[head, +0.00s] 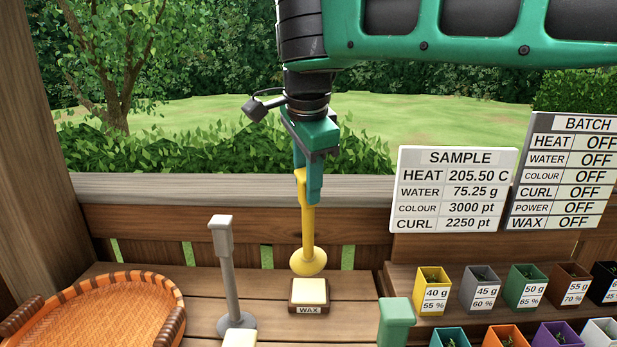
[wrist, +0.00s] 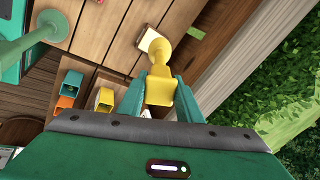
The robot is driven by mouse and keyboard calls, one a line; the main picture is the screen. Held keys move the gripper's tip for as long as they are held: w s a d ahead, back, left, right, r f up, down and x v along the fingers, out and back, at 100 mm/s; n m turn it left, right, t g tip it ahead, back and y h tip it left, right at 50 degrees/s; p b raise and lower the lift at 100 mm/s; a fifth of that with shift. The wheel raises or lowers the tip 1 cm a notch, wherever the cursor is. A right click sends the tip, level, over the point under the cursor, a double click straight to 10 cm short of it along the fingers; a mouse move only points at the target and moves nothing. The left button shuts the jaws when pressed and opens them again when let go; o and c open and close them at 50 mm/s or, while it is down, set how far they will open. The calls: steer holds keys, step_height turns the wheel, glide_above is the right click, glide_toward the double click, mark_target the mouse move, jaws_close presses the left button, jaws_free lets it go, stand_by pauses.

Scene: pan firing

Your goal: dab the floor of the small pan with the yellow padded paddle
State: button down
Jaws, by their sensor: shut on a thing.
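The yellow padded paddle (head: 308,230) hangs upright in my gripper (head: 307,185), its round pad at the bottom. My gripper is shut on the top of its handle. The pad is just above a small block labelled WAX (head: 309,293) with a pale top; I cannot tell if they touch. In the wrist view the paddle (wrist: 160,88) points away from the fingers, with the wax block (wrist: 150,43) partly behind its pad. I cannot make out the small pan in either view.
A grey paddle-like tool (head: 228,270) stands left of the wax block. An orange woven tray (head: 105,310) lies at far left. Several coloured cups (head: 433,290) stand at right under the SAMPLE board (head: 452,188) and BATCH board (head: 565,175). A green post (head: 396,320) rises at the front.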

steer(key=shift+d+f, duration=0.1)
steer(key=shift+f, duration=3.5)
stand_by(0.7)
steer(key=shift+r, duration=3.5)
